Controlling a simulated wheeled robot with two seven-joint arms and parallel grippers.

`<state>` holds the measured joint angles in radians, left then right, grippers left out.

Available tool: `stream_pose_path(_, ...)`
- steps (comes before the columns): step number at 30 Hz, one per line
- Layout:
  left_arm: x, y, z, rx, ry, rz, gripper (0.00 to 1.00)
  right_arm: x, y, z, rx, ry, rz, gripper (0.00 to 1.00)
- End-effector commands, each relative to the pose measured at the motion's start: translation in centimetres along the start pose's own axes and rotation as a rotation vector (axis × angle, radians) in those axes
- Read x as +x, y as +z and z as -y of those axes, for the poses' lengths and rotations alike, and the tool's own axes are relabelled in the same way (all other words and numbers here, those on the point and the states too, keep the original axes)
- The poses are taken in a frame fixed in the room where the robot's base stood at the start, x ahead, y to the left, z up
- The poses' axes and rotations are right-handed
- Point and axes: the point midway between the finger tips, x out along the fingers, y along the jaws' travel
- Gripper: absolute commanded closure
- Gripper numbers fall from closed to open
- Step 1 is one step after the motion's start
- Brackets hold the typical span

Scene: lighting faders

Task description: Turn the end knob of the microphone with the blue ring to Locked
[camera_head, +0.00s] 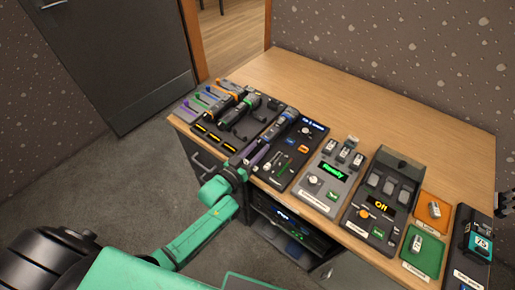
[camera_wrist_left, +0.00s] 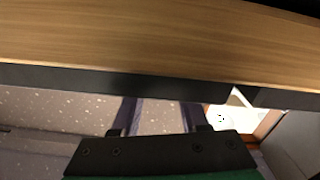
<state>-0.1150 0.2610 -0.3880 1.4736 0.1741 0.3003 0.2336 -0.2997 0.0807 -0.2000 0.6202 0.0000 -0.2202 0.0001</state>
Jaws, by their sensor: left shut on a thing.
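The microphone with the blue ring (camera_head: 289,114) lies slanting on the left part of the desk, beside a black panel. Its near end meets my left gripper (camera_head: 258,154) at the desk's front edge. The left gripper is shut on that near end, where the end knob seems to be; the fingers cover it and I cannot read its setting. In the left wrist view the gripper's dark base fills the bottom, and the held part cannot be made out. My right gripper (camera_head: 504,201) only just shows at the right edge, and its jaws are unclear.
Microphones with green (camera_head: 246,104) and orange rings lie to the left. The black panel (camera_head: 290,150), a grey "Ready" box (camera_head: 318,188), an "Off" box (camera_head: 372,213) and trays (camera_head: 433,210) line the desk's front. The back of the wooden desk (camera_head: 340,100) is clear.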

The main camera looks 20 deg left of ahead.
Motion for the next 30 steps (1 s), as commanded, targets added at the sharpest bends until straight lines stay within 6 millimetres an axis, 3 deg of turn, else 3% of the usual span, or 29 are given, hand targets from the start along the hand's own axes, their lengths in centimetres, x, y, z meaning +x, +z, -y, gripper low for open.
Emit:
stream_pose_path(15,-0.01,0.04,0.00,0.363,-0.001,0.000,1.00,0.04,0.07,-0.01,0.000,0.000,0.001,0.21)
stream_pose_path(30,-0.02,0.05,-0.02,0.484,0.000,0.001,1.00,0.12,0.09,0.01,0.000,0.000,0.001,0.21)
